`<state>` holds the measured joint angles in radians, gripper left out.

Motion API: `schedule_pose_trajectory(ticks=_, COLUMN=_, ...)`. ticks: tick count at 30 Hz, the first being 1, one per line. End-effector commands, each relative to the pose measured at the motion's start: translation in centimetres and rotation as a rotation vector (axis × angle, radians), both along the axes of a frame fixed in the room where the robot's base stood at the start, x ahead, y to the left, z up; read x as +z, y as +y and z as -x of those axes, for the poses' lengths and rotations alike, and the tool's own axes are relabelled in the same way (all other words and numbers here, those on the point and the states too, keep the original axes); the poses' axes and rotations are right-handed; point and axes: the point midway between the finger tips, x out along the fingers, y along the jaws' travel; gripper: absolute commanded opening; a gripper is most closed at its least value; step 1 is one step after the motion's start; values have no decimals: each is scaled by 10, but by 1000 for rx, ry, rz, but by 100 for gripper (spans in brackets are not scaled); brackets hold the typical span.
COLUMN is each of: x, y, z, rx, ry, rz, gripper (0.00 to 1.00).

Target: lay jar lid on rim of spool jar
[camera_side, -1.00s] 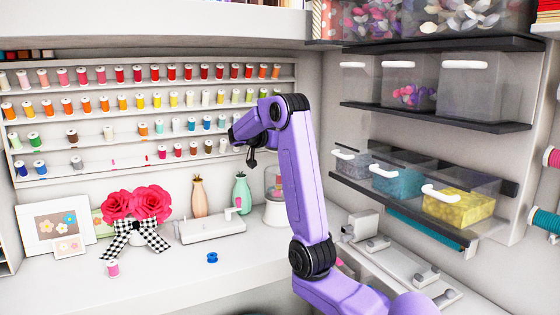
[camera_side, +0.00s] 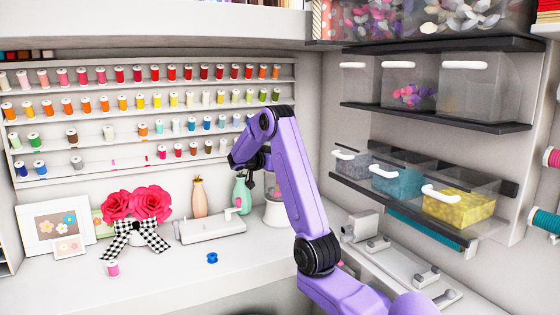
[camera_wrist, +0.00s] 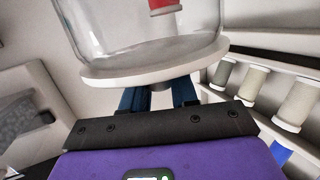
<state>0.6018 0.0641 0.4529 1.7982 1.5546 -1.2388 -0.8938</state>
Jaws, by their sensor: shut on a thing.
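The jar lid (camera_wrist: 155,66), a pale round disc, is held at the blue fingertips of my gripper (camera_wrist: 160,94), which is shut on it. Beyond the lid in the wrist view is the clear glass of the spool jar (camera_wrist: 125,30), with a red spool (camera_wrist: 166,6) inside. The lid overlaps the glass at its open end; I cannot tell whether it touches the rim. In the side view the spool jar (camera_side: 274,213) stands on the counter, partly behind my arm. My gripper (camera_side: 250,167) is above and left of it there, and the lid cannot be made out.
Thread shelves (camera_side: 100,140) line the wall. A blue spool (camera_side: 212,258) lies on the open counter front.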

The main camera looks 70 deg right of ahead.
Motion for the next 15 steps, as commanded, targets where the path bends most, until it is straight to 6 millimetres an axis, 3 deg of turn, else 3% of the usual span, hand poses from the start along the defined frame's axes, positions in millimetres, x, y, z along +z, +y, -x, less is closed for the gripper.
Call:
schedule_pose_trajectory(ticks=5, x=-3, y=0, z=0, rx=0, ry=2, rz=-1, gripper=0)
schedule_pose_trajectory(ticks=6, x=-3, y=0, z=0, rx=1, ry=1, rz=0, gripper=35)
schedule_pose_trajectory(ticks=8, x=-3, y=0, z=0, rx=1, ry=1, rz=0, gripper=54)
schedule_pose_trajectory(ticks=15, x=-3, y=0, z=0, rx=0, ry=1, rz=0, gripper=54)
